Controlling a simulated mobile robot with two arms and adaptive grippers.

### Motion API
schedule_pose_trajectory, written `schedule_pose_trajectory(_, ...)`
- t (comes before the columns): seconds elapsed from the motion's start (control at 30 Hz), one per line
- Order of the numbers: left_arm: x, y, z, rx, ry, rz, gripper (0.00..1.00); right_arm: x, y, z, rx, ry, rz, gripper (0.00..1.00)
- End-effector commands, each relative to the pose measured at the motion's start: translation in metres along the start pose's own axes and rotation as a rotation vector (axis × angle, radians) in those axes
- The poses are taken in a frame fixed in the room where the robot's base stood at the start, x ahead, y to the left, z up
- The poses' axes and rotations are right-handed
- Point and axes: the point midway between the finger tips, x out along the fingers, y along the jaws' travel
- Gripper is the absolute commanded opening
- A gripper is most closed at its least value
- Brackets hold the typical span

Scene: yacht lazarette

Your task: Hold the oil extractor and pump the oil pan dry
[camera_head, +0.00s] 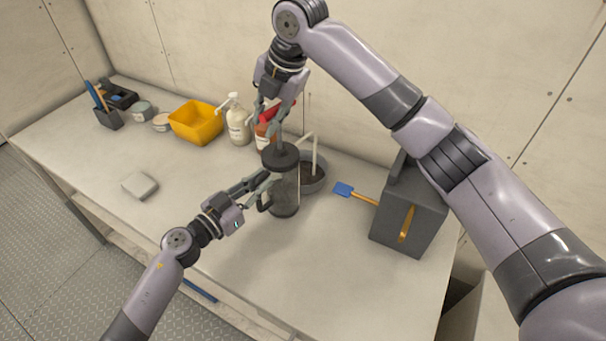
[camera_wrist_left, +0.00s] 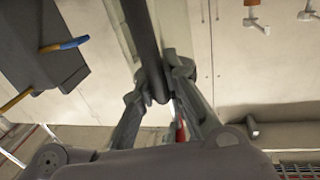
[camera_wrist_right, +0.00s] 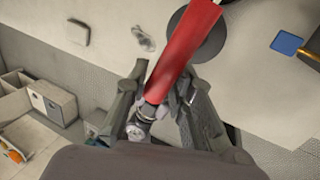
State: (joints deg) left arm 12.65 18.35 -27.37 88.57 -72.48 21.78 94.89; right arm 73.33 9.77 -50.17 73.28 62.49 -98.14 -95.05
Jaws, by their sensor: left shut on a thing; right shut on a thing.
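The oil extractor (camera_head: 284,188) is a dark upright canister with a black top, standing on the bench. My left gripper (camera_head: 262,186) is shut on its dark side handle; in the left wrist view a dark bar (camera_wrist_left: 143,35) runs between the fingers. My right gripper (camera_head: 276,112) is above the canister, shut on the red pump handle (camera_wrist_right: 184,45). The handle is clear of the canister top, with a rod below it. The oil pan (camera_head: 323,184) is a grey round pan just right of the extractor, with dark contents. A pale tube (camera_head: 314,152) reaches into it. The oil level cannot be told.
A yellow bin (camera_head: 196,122), a pump bottle (camera_head: 237,122) and small tins are behind left. A grey block (camera_head: 140,185) lies left. The front bench is clear.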

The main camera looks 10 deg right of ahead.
Motion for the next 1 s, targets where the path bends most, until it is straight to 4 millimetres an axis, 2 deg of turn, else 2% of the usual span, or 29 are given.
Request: schedule_pose_trajectory(1.0, 0.002, 0.002, -0.006, 0.003, 0.011, 0.006, 0.0, 0.056, -0.021, -0.001, -0.004, 0.003, -0.003, 0.0)
